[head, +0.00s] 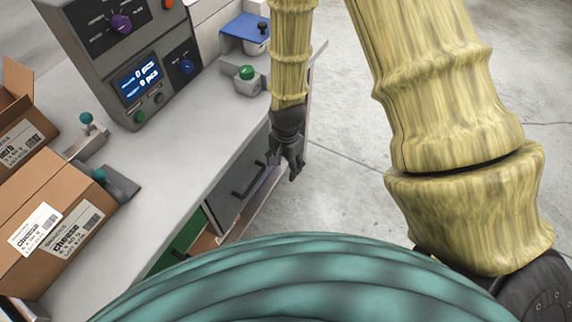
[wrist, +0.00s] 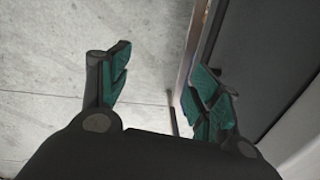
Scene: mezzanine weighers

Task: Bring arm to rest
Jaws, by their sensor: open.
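My gripper (head: 286,160) hangs at the end of my arm, pointing down, by the right end of the counter in the head view. In the wrist view my gripper (wrist: 165,88) is open, its teal-padded fingers well apart with nothing between them. The right finger is close to a dark grey drawer front (wrist: 262,55); I cannot tell whether they touch. Below the gripper is grey concrete floor (wrist: 130,35).
A white counter (head: 165,170) carries a control box with a lit display (head: 139,82), a green-knobbed device (head: 247,73), a blue-topped scale (head: 243,31) and cheese cartons (head: 70,228). A dark drawer (head: 245,178) is below. Open floor (head: 335,100) lies to the right.

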